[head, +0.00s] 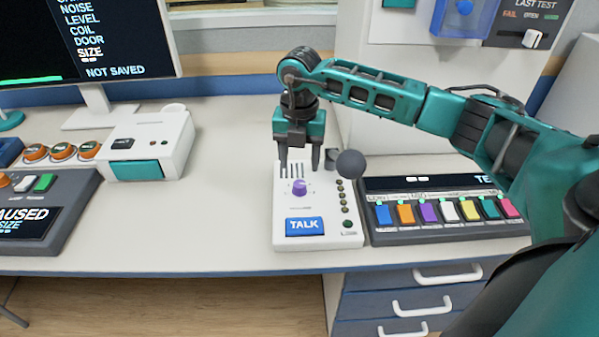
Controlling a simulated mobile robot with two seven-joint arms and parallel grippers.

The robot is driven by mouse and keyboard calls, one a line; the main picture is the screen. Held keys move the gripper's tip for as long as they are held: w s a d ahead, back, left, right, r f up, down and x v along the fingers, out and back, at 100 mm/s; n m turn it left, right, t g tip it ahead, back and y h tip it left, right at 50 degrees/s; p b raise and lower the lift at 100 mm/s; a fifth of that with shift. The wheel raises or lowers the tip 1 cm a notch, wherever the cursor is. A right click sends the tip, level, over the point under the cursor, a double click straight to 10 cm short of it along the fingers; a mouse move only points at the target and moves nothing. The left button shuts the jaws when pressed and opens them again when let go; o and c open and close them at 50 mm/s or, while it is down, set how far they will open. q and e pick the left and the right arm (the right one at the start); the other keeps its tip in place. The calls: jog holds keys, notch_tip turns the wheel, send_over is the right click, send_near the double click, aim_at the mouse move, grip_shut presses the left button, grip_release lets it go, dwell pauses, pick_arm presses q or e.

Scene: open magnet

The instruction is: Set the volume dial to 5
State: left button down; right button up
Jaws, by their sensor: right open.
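The volume dial is a small purple knob (299,187) on the white intercom box (284,234), above its blue TALK button (305,226). Small markings surround the knob, but the numbers are too small to read. A column of small lights runs down the right of the box. My right gripper (299,168) points down over the back of the box, just behind the knob, with its two fingers apart and nothing between them. I cannot tell its exact height above the box. My left gripper is not in view.
A panel of coloured buttons (445,212) sits right of the box. A white box with a teal front (146,148) and a grey console (45,210) are at left. Desk between is clear.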

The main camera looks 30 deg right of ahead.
aim_at(300, 183)
notch_tip(300, 183, up, 7)
jog(key=shift+f, duration=0.15)
dwell(0.6)
